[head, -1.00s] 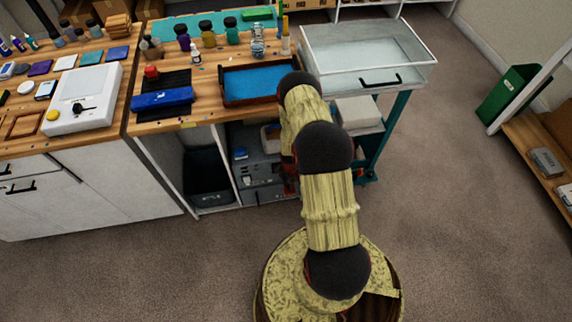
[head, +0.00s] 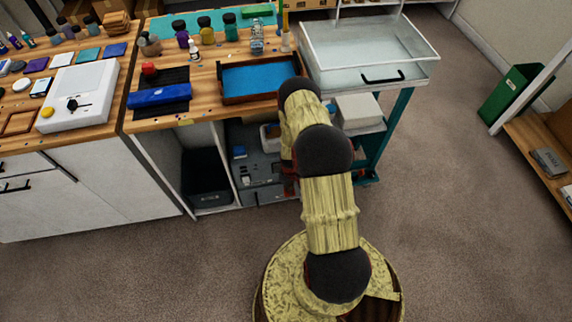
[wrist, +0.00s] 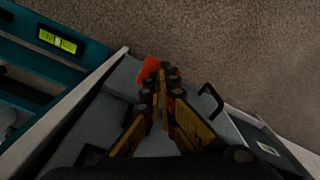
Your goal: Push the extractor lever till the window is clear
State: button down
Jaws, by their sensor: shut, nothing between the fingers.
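In the wrist view my gripper (wrist: 166,72) is shut and empty, with its fingertips close together. An orange-red piece (wrist: 148,69), which looks like the extractor lever, shows just beside the fingertips; I cannot tell whether they touch it. It stands at a grey housing (wrist: 118,85), partly hidden by the fingers. In the head view a grey unit (head: 258,175) sits in the compartment under the bench, partly behind my arm. My arm hides the gripper there. I cannot make out the window clearly in either view.
The wooden bench (head: 215,75) stands above the compartment. A teal trolley (head: 378,150) bearing a clear-walled tray (head: 368,52) is close on the right. In the wrist view a black handle (wrist: 211,100) is right of the fingers. The carpet (head: 460,230) at right is clear.

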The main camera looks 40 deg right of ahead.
jog(key=shift+r+p, duration=1.2)
jog(key=shift+r, duration=0.75)
jog(key=shift+f, duration=0.2)
jog(key=shift+f+b, duration=1.5)
jog(key=shift+f, duration=0.25)
jog(key=shift+r+p, duration=1.2)
jog(key=shift+r, duration=0.7)
jog(key=shift+f, duration=0.15)
